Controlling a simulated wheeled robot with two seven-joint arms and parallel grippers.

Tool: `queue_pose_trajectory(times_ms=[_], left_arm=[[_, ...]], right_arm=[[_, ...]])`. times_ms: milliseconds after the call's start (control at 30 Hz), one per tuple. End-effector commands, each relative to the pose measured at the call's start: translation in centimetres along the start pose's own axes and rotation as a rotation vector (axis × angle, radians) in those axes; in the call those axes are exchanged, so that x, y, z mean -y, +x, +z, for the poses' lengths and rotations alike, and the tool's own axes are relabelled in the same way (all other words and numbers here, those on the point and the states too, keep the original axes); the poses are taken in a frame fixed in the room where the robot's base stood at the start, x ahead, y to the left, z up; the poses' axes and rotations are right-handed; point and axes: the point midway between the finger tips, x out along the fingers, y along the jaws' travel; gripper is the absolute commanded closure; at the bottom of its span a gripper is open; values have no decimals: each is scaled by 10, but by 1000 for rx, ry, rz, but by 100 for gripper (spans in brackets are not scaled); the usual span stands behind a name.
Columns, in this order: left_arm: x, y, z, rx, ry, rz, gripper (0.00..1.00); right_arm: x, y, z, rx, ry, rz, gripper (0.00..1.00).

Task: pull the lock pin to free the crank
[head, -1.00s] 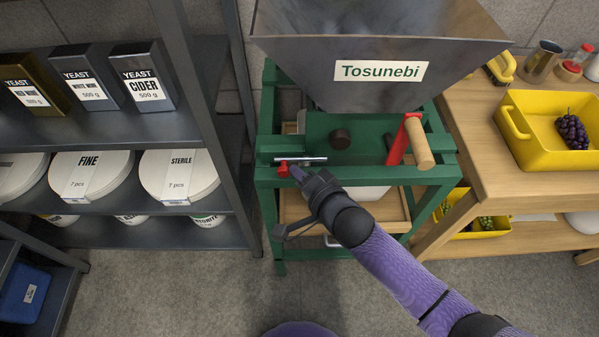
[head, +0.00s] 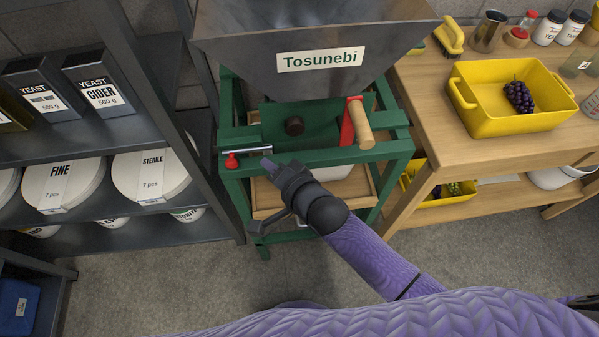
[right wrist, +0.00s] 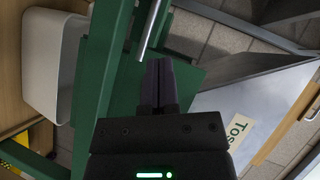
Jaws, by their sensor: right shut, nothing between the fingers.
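The lock pin is a bright metal rod (head: 255,150) with a red knob (head: 232,161), lying along the front left of the green mill frame (head: 320,158). The rod also shows in the right wrist view (right wrist: 153,28), where the knob is out of view. The crank, a red arm (head: 347,128) with a wooden handle (head: 360,123), is at the frame's right. My right gripper (head: 267,163) is shut and empty, just in front of the rod and right of the knob, apart from the knob. In the right wrist view its fingers (right wrist: 158,85) are together. My left gripper is out of view.
A grey hopper (head: 310,45) sits above the frame. A dark shelf (head: 130,135) with yeast boxes and filter packs stands close on the left. A wooden table (head: 440,110) with a yellow crate (head: 500,122) stands on the right. The floor in front is clear.

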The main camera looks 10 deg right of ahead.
Motion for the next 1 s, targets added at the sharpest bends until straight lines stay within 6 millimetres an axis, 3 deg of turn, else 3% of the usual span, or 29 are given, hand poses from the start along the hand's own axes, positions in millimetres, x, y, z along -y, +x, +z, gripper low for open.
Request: queue_pose_trajectory(times_ms=[100,333,900,967,1000], left_arm=[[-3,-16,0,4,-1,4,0],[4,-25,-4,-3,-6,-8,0],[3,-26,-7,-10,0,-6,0],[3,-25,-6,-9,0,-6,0],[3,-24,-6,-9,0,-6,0]], right_arm=[[4,-30,-1,1,0,-1,100],[1,-67,0,0,1,-1,100],[0,-75,0,0,-1,-1,100],[-10,-74,1,-1,-17,21,100],[-25,-74,2,-1,-50,61,100]])
